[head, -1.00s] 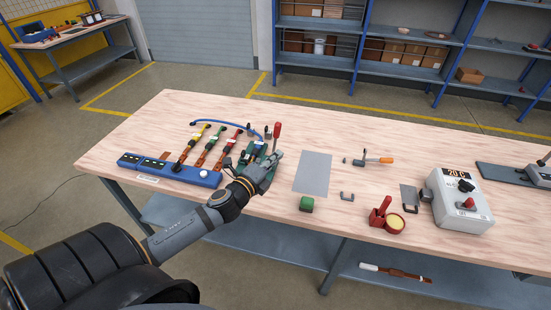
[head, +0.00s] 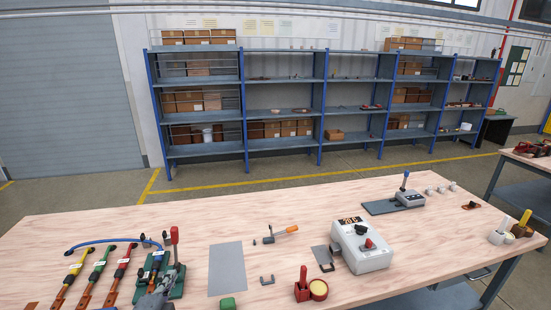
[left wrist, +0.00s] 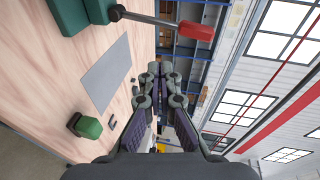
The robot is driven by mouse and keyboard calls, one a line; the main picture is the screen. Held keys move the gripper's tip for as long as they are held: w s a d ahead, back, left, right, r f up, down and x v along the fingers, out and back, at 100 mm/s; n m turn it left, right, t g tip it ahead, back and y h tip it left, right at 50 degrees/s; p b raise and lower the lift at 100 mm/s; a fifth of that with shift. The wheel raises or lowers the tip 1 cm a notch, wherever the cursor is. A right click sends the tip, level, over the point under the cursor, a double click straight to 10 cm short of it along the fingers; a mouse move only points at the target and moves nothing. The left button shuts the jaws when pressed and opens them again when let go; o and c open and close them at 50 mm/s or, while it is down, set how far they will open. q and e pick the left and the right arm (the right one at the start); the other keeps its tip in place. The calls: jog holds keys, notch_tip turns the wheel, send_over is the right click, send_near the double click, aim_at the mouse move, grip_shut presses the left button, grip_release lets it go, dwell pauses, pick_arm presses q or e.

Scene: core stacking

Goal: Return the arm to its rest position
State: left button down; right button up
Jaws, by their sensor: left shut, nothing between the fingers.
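My left gripper (head: 158,298) shows at the bottom edge of the head view, in front of the green clamp fixture (head: 177,284) with its upright red-handled lever (head: 174,236). In the left wrist view the fingers (left wrist: 160,72) are closed together with nothing between them. The red lever handle (left wrist: 196,31) appears above and to the right of the fingertips there, apart from them. Most of my left arm is out of the head view. My right gripper is in neither view.
On the workbench (head: 420,240) lie a grey sheet (head: 226,268), a green block (head: 227,303), an orange-handled tool (head: 284,231), a red holder (head: 303,288) and a white control box (head: 361,246). Shelves (head: 283,145) stand behind.

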pick_arm(q)
jog(key=s+d+f+n+g+h, duration=0.1)
jog(key=s+d+f+n+g, duration=0.3)
jog(key=s+f+n+g, duration=0.45)
jog(key=s+d+f+n+g+h, duration=0.1)
jog(key=s+d+f+n+g, duration=0.4)
jog(key=s, duration=0.6)
jog(key=s+a+f+n, duration=0.1)
jog(key=a+f, duration=0.1)
jog(key=f, duration=1.1)
jog(key=s+a+f+n, duration=0.1)
jog(key=s+a+f, duration=0.1)
jog(key=f, duration=1.1)
jog(key=s+a+f, duration=0.1)
jog(key=s+f, duration=1.3)
jog(key=s, duration=0.3)
jog(key=shift+s+f+g, duration=0.35)
jog(key=shift+s, duration=0.05)
